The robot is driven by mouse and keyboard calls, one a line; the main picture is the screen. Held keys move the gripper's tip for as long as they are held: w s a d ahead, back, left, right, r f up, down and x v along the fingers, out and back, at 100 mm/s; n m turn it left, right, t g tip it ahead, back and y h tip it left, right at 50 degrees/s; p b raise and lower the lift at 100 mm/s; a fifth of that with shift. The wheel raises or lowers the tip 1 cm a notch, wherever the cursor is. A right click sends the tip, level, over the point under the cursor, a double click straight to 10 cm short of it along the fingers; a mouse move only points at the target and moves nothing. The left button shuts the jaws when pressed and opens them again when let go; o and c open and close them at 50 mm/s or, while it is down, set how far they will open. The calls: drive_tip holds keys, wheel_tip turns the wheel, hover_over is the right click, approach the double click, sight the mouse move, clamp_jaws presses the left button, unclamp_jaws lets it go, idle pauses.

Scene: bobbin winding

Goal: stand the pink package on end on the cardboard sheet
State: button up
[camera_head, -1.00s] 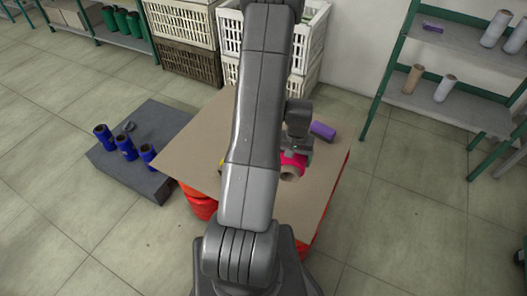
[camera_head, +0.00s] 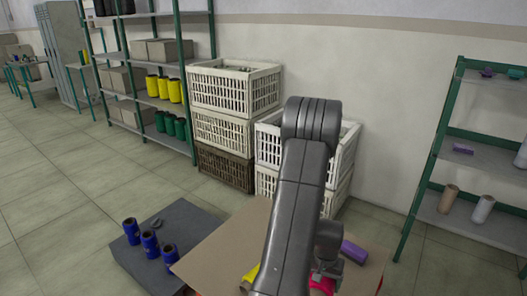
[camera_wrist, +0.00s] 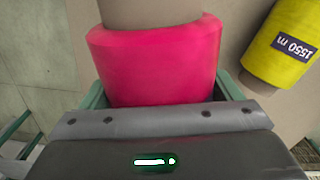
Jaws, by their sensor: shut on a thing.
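The pink package (camera_wrist: 155,62) is a thick pink roll with a pale brown core sticking out at the top of the wrist view. My gripper (camera_wrist: 160,92) is shut on it, with a finger at either side. In the head view only a bit of the pink package (camera_head: 323,285) shows below my gripper (camera_head: 326,270), at the bottom edge. The cardboard sheet (camera_head: 218,252) lies beneath, partly hidden by my arm. I cannot tell whether the package touches the sheet.
A yellow package (camera_wrist: 282,42) marked "1550 m" lies close to the right of the pink one. A purple package (camera_head: 354,252) lies right of my gripper. Blue spools (camera_head: 150,244) stand on a grey platform at left. White crates (camera_head: 268,140) stand behind.

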drive_tip(key=w+a+r+n+p, duration=0.2)
drive_tip(key=w+a+r+p, duration=0.2)
drive_tip(key=a, duration=0.6)
drive_tip(key=w+a+r+n+p, duration=0.2)
drive_tip(key=w+a+r+p, duration=0.2)
drive_tip(key=w+a+r, duration=0.3)
drive_tip(key=a, duration=0.2)
drive_tip(key=shift+a+r+n, duration=0.2)
drive_tip(key=shift+a+n, duration=0.2)
drive_tip(key=shift+w, duration=0.1)
